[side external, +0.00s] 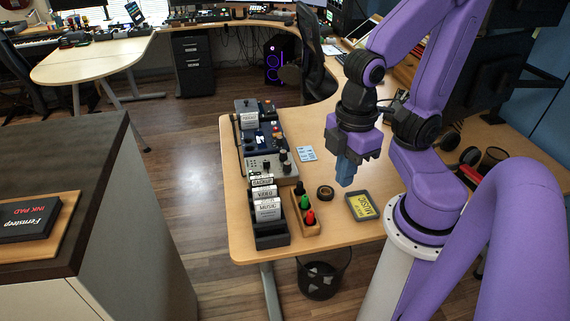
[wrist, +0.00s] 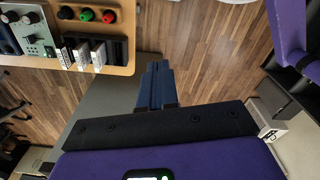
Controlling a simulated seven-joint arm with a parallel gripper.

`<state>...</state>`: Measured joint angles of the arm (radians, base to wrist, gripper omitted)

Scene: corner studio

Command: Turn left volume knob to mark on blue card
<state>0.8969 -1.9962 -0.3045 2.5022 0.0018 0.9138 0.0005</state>
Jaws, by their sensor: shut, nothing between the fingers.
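The mixer-like device (side external: 262,150) stands on the desk, with several knobs and buttons on its top. Dark knobs (side external: 284,157) show at its near right end; I cannot tell which is the left volume knob, and no pointer is readable. In the wrist view, part of the device with dark knobs (wrist: 31,39) shows at the top left. A small light-blue card (side external: 307,153) lies flat on the desk right of the device; its mark is too small to read. My gripper (side external: 345,180), with blue fingers, is shut and empty above the desk, right of the card. Its fingers also show in the wrist view (wrist: 157,85).
A black rack of labelled cards (side external: 268,232) and a wooden holder with coloured-topped items (side external: 303,220) stand near the desk's front-left edge. A bin (side external: 322,275) stands below.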

